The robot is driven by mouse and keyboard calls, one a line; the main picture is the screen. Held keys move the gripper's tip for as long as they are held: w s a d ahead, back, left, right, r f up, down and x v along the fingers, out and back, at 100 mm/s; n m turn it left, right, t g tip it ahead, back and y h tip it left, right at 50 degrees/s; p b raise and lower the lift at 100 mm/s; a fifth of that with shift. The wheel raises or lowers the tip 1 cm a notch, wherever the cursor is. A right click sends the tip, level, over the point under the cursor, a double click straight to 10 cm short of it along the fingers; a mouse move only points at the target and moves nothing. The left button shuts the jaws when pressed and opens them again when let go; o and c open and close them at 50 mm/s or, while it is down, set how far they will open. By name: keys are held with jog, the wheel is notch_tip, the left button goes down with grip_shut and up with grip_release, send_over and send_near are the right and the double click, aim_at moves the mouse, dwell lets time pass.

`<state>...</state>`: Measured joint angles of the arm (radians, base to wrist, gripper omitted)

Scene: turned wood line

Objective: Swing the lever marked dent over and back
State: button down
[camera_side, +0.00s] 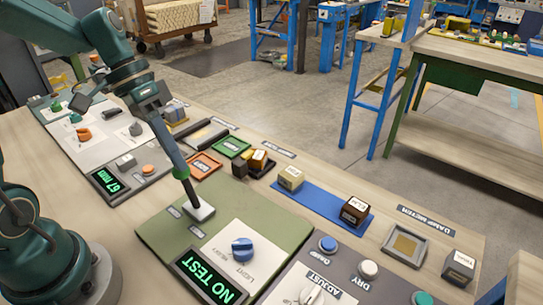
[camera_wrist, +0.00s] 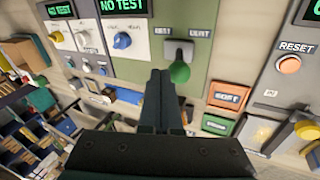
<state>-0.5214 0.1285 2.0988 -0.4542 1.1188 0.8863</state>
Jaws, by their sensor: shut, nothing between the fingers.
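The lever (camera_side: 187,186) stands on a pale plate at the back of a green panel (camera_side: 160,235). It has a rounded green knob (camera_wrist: 180,72), and its stem leans from the plate. Two small labels flank the plate in the wrist view; the right one (camera_wrist: 201,33) seems to read DENT, the left one is unclear. My gripper (camera_wrist: 160,74) is shut and empty, its fingertips close beside the knob's left side. I cannot tell whether they touch. In the side view my gripper (camera_side: 174,148) comes down over the knob and partly hides it.
The green panel also carries a blue knob (camera_side: 242,249) and a display reading NO TEST (camera_side: 208,277). Orange (camera_side: 205,165) and green (camera_side: 231,147) trays lie behind. A blue mat (camera_side: 318,205) bears blocks.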

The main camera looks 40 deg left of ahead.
jog(key=shift+r, duration=0.15)
jog(key=shift+r, duration=0.6)
jog(key=shift+r, duration=0.1)
jog(key=shift+s+d+r, duration=0.1)
jog(key=shift+d+r, duration=0.15)
notch_tip(320, 180, up, 12)
jog(key=s+a, duration=0.1)
jog(key=a, duration=0.1)
jog(key=shift+s+f, duration=0.15)
jog(key=shift+f, duration=0.1)
